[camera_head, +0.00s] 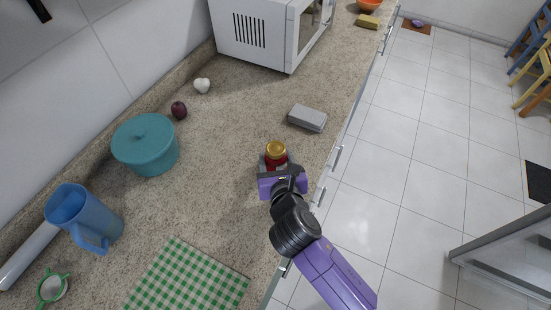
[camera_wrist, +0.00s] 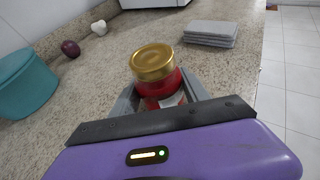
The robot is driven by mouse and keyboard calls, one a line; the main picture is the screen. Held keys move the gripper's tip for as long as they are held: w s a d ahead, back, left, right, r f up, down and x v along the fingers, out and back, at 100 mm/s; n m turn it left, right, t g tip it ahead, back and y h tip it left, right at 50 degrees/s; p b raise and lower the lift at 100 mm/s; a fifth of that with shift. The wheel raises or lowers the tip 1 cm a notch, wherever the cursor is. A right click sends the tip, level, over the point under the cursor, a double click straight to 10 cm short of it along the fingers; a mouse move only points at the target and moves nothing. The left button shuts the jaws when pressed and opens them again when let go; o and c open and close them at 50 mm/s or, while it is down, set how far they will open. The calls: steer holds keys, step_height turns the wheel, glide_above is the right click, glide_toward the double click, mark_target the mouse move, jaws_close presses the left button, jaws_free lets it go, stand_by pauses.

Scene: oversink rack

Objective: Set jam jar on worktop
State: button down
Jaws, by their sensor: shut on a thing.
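The jam jar (camera_head: 276,153) has a gold lid and a red body, and it is upright at the worktop's front part. My gripper (camera_head: 273,166) is shut on the jar, with a grey finger on either side of it. In the wrist view the jar (camera_wrist: 155,68) stands between the fingers, its lower part hidden by my gripper. The speckled stone worktop (camera_head: 225,200) lies beneath it. I cannot tell whether the jar's base touches the worktop.
A grey block (camera_head: 307,118) lies just beyond the jar. A teal pot (camera_head: 146,146), a blue jug (camera_head: 84,216), a dark red onion-like item (camera_head: 179,110) and a white item (camera_head: 202,85) stand left. A green checked cloth (camera_head: 188,279) lies near. A microwave (camera_head: 262,32) stands behind.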

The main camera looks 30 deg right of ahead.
stand_by(0.3)
steer(key=c, duration=0.6)
jaws_free()
steer(key=shift+f, duration=0.1)
steer(key=shift+o, duration=0.2)
steer(key=v, duration=1.2)
steer(key=shift+b, duration=0.3)
